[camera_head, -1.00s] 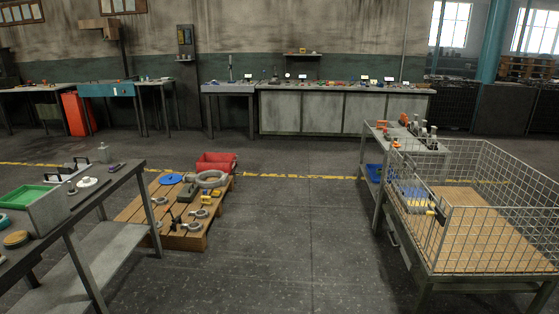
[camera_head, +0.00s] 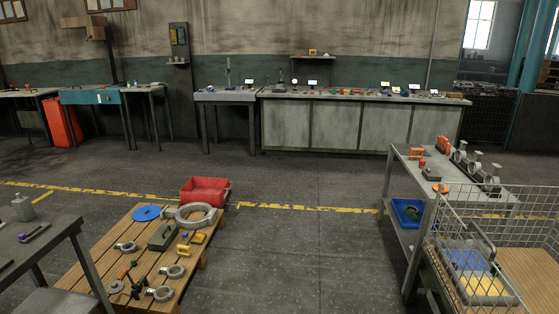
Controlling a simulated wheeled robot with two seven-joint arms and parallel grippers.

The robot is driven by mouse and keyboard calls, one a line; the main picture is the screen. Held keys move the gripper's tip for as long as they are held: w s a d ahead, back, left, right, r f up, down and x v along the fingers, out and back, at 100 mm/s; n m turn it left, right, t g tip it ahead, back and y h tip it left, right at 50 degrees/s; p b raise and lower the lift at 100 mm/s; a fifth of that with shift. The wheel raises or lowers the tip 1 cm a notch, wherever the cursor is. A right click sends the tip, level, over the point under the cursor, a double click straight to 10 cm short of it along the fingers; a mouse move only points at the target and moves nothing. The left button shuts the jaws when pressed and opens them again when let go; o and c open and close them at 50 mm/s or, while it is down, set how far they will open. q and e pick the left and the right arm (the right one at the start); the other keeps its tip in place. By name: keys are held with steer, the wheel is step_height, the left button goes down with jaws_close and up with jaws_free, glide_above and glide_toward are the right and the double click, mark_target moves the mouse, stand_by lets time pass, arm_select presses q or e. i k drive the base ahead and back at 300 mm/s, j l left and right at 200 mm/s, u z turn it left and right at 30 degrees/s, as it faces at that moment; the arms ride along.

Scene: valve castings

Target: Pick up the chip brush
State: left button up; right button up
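I cannot make out a chip brush for certain at this distance. A dark, long item with a purplish part (camera_head: 34,233) lies on the left table; its kind is unclear. A thin item with a red part (camera_head: 124,271) lies on the wooden pallet among several grey ring-shaped castings, also too small to name. Many small items stand on the long grey bench (camera_head: 334,127) at the back wall, too small to tell apart. Neither of my grippers is in view.
The low slatted pallet (camera_head: 98,253) stands front left, with a red bin (camera_head: 205,191) behind it. The left table (camera_head: 50,236) is at the left edge. A wire-mesh cage (camera_head: 478,207) and a grey table (camera_head: 408,154) stand right. The middle floor is clear.

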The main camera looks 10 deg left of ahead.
mark_target(184, 254)
steer(key=i+u, duration=0.1)
steer(key=i, duration=1)
steer(key=i+l+u, duration=0.1)
steer(key=i, duration=0.95)
steer(key=i+u, duration=0.25)
steer(key=i, duration=0.2)
steer(key=i+u, duration=0.25)
steer(key=i, duration=0.15)
steer(key=i+l+u, duration=0.25)
steer(key=i, duration=0.15)
steer(key=i+l+u, duration=0.3)
steer(key=i+j, duration=0.1)
steer(key=i, duration=0.05)
